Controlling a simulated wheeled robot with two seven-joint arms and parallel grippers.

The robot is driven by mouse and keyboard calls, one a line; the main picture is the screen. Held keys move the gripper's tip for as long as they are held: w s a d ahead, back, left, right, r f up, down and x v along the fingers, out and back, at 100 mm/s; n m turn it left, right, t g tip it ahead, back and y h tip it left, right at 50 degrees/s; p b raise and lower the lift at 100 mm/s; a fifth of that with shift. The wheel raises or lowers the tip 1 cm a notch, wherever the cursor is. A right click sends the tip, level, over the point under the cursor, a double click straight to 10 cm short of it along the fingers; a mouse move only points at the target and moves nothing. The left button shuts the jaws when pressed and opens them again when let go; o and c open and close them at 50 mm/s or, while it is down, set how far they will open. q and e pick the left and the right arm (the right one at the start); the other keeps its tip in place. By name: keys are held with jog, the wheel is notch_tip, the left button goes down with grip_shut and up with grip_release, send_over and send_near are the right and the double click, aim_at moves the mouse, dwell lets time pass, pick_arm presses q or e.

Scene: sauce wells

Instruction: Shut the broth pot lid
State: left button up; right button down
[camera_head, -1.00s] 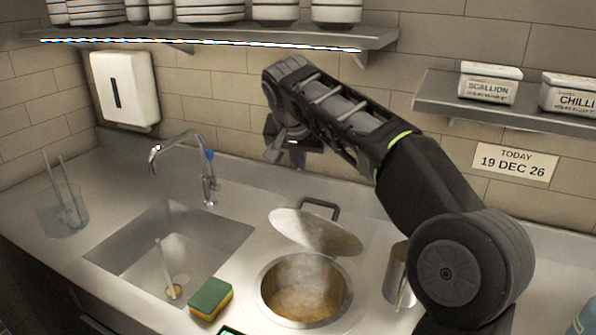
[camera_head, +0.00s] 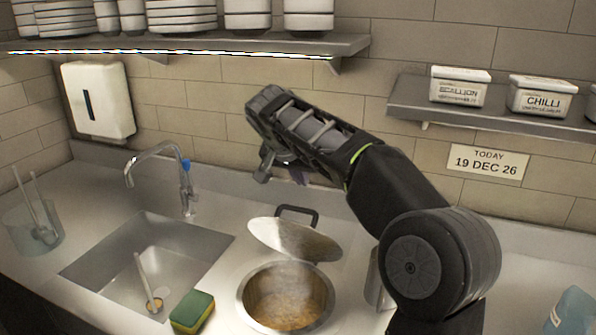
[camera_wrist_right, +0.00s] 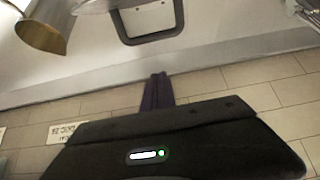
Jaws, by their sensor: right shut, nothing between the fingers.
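The broth pot (camera_head: 243,313) is a round well sunk in the steel counter, with brown broth and faint steam inside. Its metal lid (camera_head: 305,242) stands tilted open at the back edge, with a dark loop handle (camera_head: 313,216) behind it. In the right wrist view the handle (camera_wrist_right: 150,36) shows at top centre, and only a sliver of the lid (camera_wrist_right: 95,4) shows. My right gripper (camera_head: 268,176) is above and behind the lid, near the wall, apart from the handle. Its fingers (camera_wrist_right: 157,78) are closed together and empty. My left gripper is not in view.
A sink (camera_head: 105,262) with a tap (camera_head: 184,185) lies left of the pot. A sponge (camera_head: 192,312) sits at the pot's front left. A metal cylinder (camera_head: 374,281) stands right of the pot, close to my arm. Shelves (camera_head: 440,105) hang on the wall.

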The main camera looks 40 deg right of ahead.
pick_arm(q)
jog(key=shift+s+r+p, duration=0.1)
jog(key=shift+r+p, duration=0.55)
pick_arm(e)
notch_tip(320, 180, down, 6)
jog(key=shift+s+a+r, duration=0.15)
